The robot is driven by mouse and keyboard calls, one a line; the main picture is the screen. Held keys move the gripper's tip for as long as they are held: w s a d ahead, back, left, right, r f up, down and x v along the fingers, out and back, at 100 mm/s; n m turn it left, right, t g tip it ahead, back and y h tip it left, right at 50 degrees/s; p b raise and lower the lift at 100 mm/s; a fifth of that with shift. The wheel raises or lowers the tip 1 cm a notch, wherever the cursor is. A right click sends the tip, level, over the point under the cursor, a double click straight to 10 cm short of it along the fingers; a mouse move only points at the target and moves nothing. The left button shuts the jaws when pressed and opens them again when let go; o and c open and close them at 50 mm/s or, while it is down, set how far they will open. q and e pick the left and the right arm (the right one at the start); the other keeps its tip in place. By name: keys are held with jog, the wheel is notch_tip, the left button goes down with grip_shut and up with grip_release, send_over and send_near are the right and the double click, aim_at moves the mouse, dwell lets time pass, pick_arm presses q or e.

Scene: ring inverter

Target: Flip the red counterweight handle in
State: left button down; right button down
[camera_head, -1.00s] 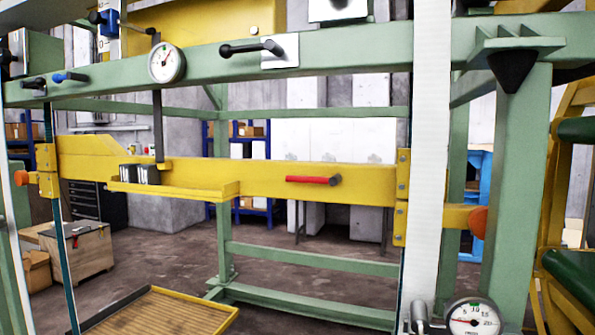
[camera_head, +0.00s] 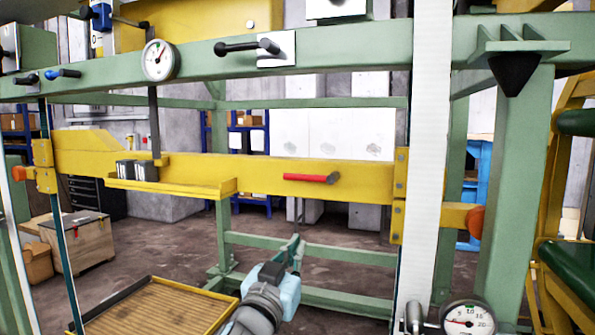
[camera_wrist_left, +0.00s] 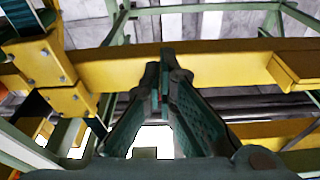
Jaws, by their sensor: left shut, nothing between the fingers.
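The red counterweight handle (camera_head: 311,178) lies roughly horizontal along the front of the yellow beam (camera_head: 255,178), with a dark pivot at its right end. My left gripper (camera_head: 294,243) rises from the bottom middle of the head view. It is shut and empty, and its tips show below the beam and handle, apart from the handle in the picture. In the left wrist view the gripper's two fingers (camera_wrist_left: 163,65) meet at the tips in front of the yellow beam (camera_wrist_left: 200,70). I cannot make out the red handle there. My right gripper is not in view.
A white upright post (camera_head: 430,150) stands right of the handle. A yellow tray (camera_head: 170,187) with dark blocks sits on the beam at left. A green frame rail (camera_head: 345,57) with a dial gauge (camera_head: 160,60) and black levers runs above. A slatted tray (camera_head: 155,310) lies below.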

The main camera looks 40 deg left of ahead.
pick_arm(q)
jog(key=s+r+t, duration=0.1)
jog(key=r, duration=0.5)
jog(key=s+a+r+n+t+y, duration=0.1)
jog(key=s+r+t, duration=0.1)
jog(key=r, duration=0.5)
jog(key=shift+s+r+t+y, duration=0.2)
jog(key=shift+s+t+y, duration=0.05)
jog(key=shift+t+y, duration=0.05)
jog(key=shift+w+a, duration=0.1)
notch_tip(320, 180, up, 6)
jog(key=f+p, duration=0.1)
jog(key=p, duration=0.4)
send_over(310, 176)
jog(key=s+a, duration=0.1)
jog(key=s, duration=0.3)
jog(key=f, duration=0.2)
jog(key=f+b, duration=0.1)
jog(key=f, duration=0.1)
jog(key=shift+w+a, duration=0.2)
jog(key=shift+w, duration=0.2)
jog(key=shift+b, duration=0.3)
jog(key=shift+f+n+y+b, duration=0.25)
jog(key=shift+n+y+b, duration=0.15)
jog(key=shift+n+b, duration=0.2)
jog(key=shift+n, duration=0.3)
